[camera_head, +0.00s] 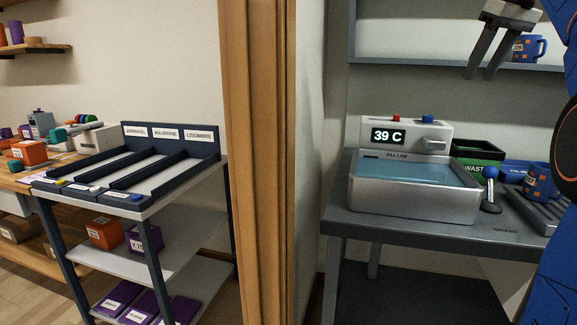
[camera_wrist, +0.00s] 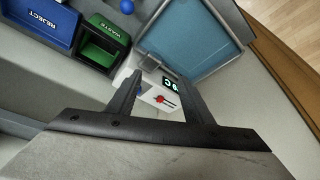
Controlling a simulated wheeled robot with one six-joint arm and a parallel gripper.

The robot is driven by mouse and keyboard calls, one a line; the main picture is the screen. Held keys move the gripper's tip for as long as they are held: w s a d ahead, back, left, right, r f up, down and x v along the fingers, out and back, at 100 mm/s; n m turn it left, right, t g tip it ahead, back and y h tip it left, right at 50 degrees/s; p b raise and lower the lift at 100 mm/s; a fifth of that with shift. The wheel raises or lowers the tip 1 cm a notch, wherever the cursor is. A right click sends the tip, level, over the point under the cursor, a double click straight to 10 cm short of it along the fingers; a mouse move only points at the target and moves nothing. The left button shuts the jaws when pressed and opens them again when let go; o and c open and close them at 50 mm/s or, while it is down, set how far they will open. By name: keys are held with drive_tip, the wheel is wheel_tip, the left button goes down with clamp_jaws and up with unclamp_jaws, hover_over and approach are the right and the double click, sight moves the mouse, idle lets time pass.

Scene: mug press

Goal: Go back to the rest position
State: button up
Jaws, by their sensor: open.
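My gripper (camera_head: 494,54) is at the top right in the head view, raised above the bench and in front of the shelf. Its two dark fingers point down and are apart, with nothing between them. In the wrist view my gripper (camera_wrist: 160,100) also shows open and empty, with the water bath's control panel beyond the fingers. A blue mug with orange marks (camera_head: 529,47) stands on the shelf just behind the gripper. Another blue mug with orange marks (camera_head: 540,181) is on the grey rack at the bench's right, partly cut off by my blue arm.
The water bath (camera_head: 412,205) reads 39 C and stands on the grey bench (camera_head: 440,232). A green WASTE bin (camera_head: 478,160), a blue REJECT bin (camera_wrist: 40,20) and a blue-knobbed lever (camera_head: 491,188) are beside it. A wooden post (camera_head: 258,150) separates the left-hand sorting rack (camera_head: 215,150).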

drive_tip(key=s+a+f+m, duration=0.1)
drive_tip(key=s+a+f, duration=0.5)
drive_tip(key=a+f, duration=0.2)
drive_tip(key=s+a+f, duration=0.3)
drive_tip(key=s+f, duration=0.5)
drive_tip(key=f, duration=0.5)
drive_tip(key=s+a+f+m, duration=0.1)
drive_tip(key=s+a+f, duration=0.2)
drive_tip(key=s+f, duration=0.6)
drive_tip(key=s+a+f+m+h, duration=0.1)
drive_tip(key=s+a+f, duration=0.3)
drive_tip(key=s+f, duration=0.5)
wheel_tip(320, 180, down, 8)
drive_tip(key=shift+s+f+t, duration=0.2)
drive_tip(key=shift+f+t, duration=0.05)
drive_tip(key=shift+t, duration=0.05)
